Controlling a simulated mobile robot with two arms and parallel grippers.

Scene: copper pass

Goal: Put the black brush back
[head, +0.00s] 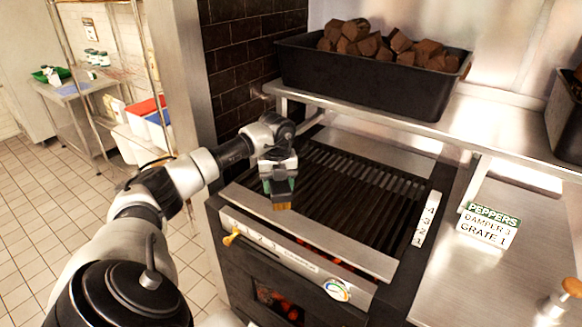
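My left gripper (279,172) points down over the front left of the grill. A small dark block with yellow-brown bristles (283,206) hangs below the fingers; it looks like the black brush, and the gripper appears shut on it. The fingers and arm hide most of its body. The bristle end is close above the grill's steel front ledge (330,242); I cannot tell whether it touches. No holder or hook for the brush is clearly visible. My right gripper is out of view.
The grill's dark bars (365,190) lie behind the ledge, with glowing coals (290,308) below. A shelf above carries a black tub (370,85) of brown chunks. A peppers sign (488,225) stands on the right steel counter (455,275). An orange-topped item (572,287) is at lower right.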

